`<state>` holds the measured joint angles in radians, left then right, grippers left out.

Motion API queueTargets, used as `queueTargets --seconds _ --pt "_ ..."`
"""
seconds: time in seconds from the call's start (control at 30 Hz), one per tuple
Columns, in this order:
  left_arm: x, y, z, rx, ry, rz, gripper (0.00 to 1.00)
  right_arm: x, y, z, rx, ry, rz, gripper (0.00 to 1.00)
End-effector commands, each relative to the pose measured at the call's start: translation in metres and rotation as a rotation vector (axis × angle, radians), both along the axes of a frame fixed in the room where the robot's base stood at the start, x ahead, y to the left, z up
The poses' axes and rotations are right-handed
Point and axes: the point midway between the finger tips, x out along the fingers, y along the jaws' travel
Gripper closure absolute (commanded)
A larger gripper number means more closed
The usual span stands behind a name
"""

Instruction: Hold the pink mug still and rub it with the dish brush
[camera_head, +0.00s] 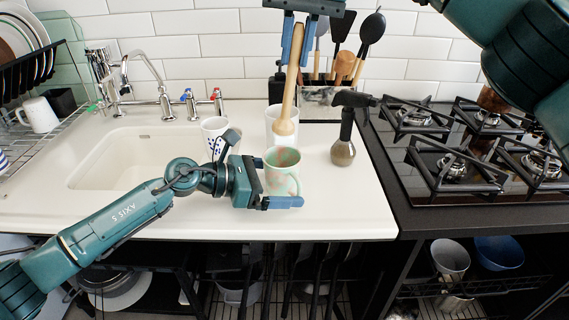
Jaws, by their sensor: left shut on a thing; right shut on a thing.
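A pale green mug with pinkish patches (284,172) stands near the front of the white counter, its handle toward the right. My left gripper (270,188) reaches in from the left and is shut on this mug. The dish brush (292,82) has a long pale wooden handle and a rounded head pointing down. My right gripper (297,48), at the top of the view, is shut on the brush's handle. The brush head is just above the mug's rim in the picture; I cannot tell whether they touch.
A white mug (273,117) stands behind the brush, and a dotted cup (212,128) stands left of it. A spray bottle (345,140) is to the right, beside the gas hob (450,150). The sink (120,160) and tap (150,75) are left, and a utensil holder (325,98) is behind.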

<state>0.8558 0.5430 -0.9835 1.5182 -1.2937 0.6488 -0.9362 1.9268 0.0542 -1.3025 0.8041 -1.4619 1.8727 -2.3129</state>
Motion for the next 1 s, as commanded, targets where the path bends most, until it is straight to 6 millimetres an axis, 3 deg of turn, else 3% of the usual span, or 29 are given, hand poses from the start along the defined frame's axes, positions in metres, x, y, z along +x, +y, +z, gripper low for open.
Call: queueTargets --seconds 0.13,0.17,0.47,1.0 --pt "0.000 0.000 0.000 0.000 0.000 0.000 0.15 0.000 0.000 0.000 0.000 0.000 0.000 1.00" --pt "0.000 0.000 0.000 0.000 0.000 0.000 0.00 0.000 0.000 0.000 0.000 0.000 0.000 1.00" --pt "-0.001 0.003 0.001 0.000 0.000 0.001 0.00 0.000 0.000 0.000 0.000 0.000 0.000 1.00" --pt "-0.029 0.093 0.029 0.002 -0.001 0.002 0.00 0.000 0.000 0.000 0.000 0.000 0.000 1.00"
